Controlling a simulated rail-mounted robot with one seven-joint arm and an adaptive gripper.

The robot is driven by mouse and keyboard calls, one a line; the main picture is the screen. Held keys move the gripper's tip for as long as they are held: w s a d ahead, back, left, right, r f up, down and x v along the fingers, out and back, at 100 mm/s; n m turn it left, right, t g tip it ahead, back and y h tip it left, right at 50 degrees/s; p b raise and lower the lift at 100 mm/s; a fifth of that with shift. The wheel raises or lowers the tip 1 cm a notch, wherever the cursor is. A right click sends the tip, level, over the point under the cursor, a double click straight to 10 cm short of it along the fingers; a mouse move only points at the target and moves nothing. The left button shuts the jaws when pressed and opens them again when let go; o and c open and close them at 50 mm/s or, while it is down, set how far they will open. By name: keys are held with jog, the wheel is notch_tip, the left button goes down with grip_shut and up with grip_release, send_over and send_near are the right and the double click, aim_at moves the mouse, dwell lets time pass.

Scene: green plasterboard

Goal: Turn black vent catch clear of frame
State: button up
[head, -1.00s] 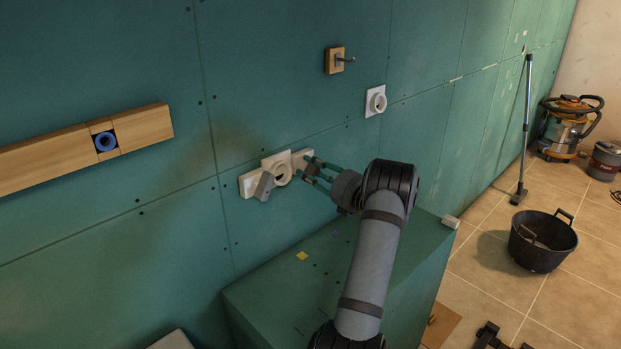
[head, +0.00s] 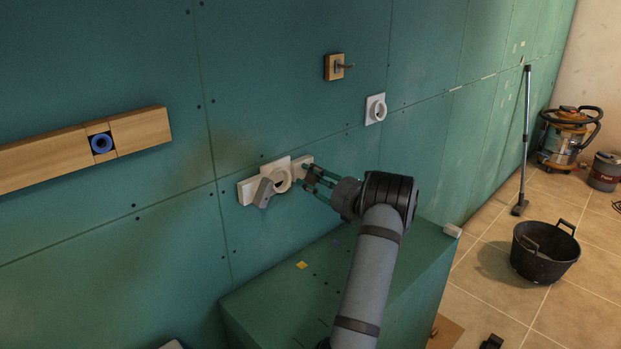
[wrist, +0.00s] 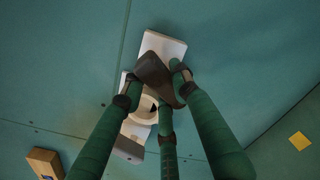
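The collar sits on a pale frame (head: 247,192) on the green wall. My gripper (head: 309,178) has green fingers with dark tips.
A wooden rail (head: 45,160) is at the left. A green box (head: 390,275) with a yellow tag (head: 302,265) juts out below.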

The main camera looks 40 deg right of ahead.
jog(key=o, duration=0.4)
jog(key=s, duration=0.4)
jog(key=s+d, duration=0.1)
jog(key=s, duration=0.7)
jog(key=shift+d, duration=0.2)
jog(key=w, duration=0.4)
jog(key=w+a, duration=0.1)
jog(key=w, duration=0.7)
jog(key=shift+a, duration=0.2)
